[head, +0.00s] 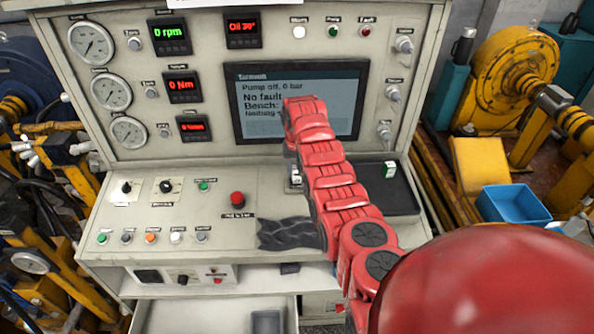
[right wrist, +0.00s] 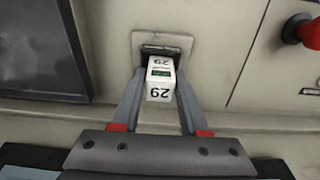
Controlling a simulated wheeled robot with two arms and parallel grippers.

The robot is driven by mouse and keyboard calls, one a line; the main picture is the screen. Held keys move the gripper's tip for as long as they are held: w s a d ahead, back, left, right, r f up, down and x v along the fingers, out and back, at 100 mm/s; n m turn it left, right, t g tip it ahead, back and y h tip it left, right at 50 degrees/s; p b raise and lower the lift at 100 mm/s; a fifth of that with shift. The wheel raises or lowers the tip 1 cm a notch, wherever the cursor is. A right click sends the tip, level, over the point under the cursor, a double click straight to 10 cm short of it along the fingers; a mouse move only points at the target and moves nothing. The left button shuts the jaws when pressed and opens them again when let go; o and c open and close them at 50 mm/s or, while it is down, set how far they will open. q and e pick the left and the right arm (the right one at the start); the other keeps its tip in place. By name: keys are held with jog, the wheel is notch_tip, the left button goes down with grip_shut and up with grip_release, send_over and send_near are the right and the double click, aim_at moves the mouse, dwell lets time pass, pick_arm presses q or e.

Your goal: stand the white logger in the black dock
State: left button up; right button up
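The white logger (right wrist: 160,92) shows in the right wrist view, with an upside-down "29" on its faces and a small green patch. It is at the black dock (right wrist: 150,52), a dark piece on a pale plate, and hides most of it. Whether it is fully seated is unclear. My right gripper (right wrist: 161,75) has one finger along each side of the logger, seemingly touching it. In the head view my red right arm covers the gripper and most of this spot; a small white part (head: 296,178) shows beside it. My left gripper is not in view.
A black tray (head: 402,200) lies right of my arm, with a small white-and-green block (head: 390,169) on it. A red button (head: 237,199) stands left of my arm. A dark crumpled cloth (head: 284,234) lies near the front edge. The screen (head: 260,85) is behind.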

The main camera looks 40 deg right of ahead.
aim_at(297, 168)
jog(key=o, duration=0.3)
jog(key=shift+r, duration=0.15)
jog(key=shift+r+b, duration=0.4)
jog(key=shift+r, duration=0.05)
jog(key=r+b, duration=0.2)
jog(key=r, duration=0.1)
jog(key=shift+s+a+r, duration=0.1)
jog(key=shift+s+r, duration=0.05)
jog(key=shift+s, duration=0.05)
jog(key=r, duration=0.4)
jog(key=r+p, duration=0.1)
jog(key=shift+s+a+r, duration=0.15)
jog(key=shift+s+r, duration=0.2)
jog(key=shift+r, duration=0.05)
jog(key=shift+r+b, duration=0.4)
jog(key=shift+a+r, duration=0.15)
jog(key=shift+r, duration=0.4)
